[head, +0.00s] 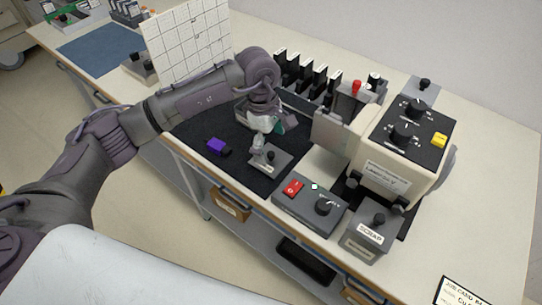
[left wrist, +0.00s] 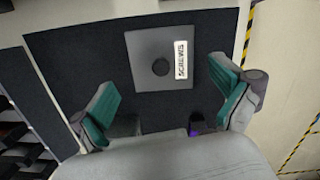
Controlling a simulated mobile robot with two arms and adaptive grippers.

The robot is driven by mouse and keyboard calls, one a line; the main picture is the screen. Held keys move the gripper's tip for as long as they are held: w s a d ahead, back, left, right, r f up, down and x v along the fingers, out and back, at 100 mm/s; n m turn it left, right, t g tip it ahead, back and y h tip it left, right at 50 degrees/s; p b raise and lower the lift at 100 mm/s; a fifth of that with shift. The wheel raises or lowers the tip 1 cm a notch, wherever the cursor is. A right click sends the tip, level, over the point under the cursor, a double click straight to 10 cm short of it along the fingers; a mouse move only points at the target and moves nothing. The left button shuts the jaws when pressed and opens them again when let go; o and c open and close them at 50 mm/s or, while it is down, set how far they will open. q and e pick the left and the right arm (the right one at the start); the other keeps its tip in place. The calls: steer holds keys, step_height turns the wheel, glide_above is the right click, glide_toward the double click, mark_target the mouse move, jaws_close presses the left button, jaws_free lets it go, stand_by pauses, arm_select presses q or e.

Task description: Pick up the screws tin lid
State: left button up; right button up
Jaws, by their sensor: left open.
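The screws tin lid (head: 283,161) is a grey square plate with a round black knob and a white label; it lies on the dark mat. In the left wrist view the lid (left wrist: 145,48) is ahead of the fingers, its label reading SCREWS. My left gripper (head: 264,137) is just above and behind the lid in the head view. In the left wrist view the open gripper (left wrist: 164,78) has its teal fingertips spread on either side of the knob, with nothing between them. Whether the tips touch the lid cannot be told. My right gripper is not in view.
A purple-and-black object (head: 216,146) lies left of the lid. A grey box with a red switch (head: 293,187) stands in front. A SCRAP box (head: 366,238) and a cream machine (head: 390,160) stand right. A white grid panel (head: 188,42) stands behind my arm.

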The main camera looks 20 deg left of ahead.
mark_target(270, 154)
arm_select(q)
step_height(270, 154, down, 2)
steer(key=shift+s+d+f+p, duration=0.1)
steer(key=shift+f+p, duration=0.15)
steer(key=shift+p, duration=0.2)
steer(key=shift+f, duration=0.55)
steer(key=c, duration=1)
steer(key=shift+s, duration=0.1)
jaws_close()
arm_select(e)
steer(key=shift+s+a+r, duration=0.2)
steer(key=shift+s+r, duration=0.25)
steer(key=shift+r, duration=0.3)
